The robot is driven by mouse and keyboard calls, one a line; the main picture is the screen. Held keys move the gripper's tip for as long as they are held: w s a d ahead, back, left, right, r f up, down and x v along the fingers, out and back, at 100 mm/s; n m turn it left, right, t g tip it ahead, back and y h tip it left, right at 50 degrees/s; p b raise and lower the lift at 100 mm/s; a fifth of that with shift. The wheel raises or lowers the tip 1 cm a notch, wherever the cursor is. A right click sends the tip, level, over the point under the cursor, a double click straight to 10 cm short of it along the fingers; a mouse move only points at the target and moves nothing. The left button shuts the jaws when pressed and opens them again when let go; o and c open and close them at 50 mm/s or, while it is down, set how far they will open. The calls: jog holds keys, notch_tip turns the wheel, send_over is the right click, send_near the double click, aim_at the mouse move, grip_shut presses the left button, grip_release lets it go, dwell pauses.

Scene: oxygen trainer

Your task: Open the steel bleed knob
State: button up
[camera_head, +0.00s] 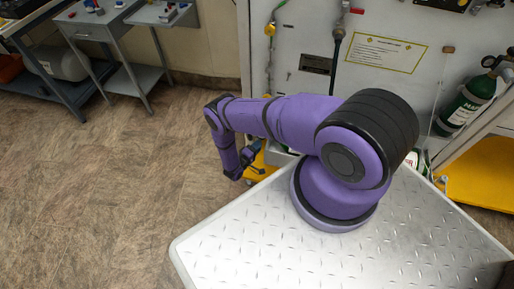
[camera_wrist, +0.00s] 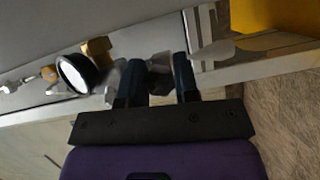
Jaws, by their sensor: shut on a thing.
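In the wrist view, my gripper (camera_wrist: 158,68) has its two dark fingers on either side of a small grey metal piece, which appears to be the steel bleed knob (camera_wrist: 160,86). The fingers are shut on it, and they hide part of it. In the head view, my gripper (camera_head: 256,160) is low beside the panel, at the left edge of my base. The knob cannot be made out in that view.
In the wrist view, a round gauge (camera_wrist: 75,73) and a brass fitting (camera_wrist: 97,48) sit just left of my fingers. A yellow surface (camera_wrist: 275,14) is at upper right. In the head view, the panel (camera_head: 390,85) stands behind my arm, with a green cylinder (camera_head: 468,103) at right. Open floor (camera_head: 110,165) lies left.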

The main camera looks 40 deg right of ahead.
jog(key=o, duration=0.9)
jog(key=shift+a, duration=0.15)
jog(key=v, duration=1)
jog(key=shift+s+a, duration=0.1)
jog(key=shift+a, duration=0.2)
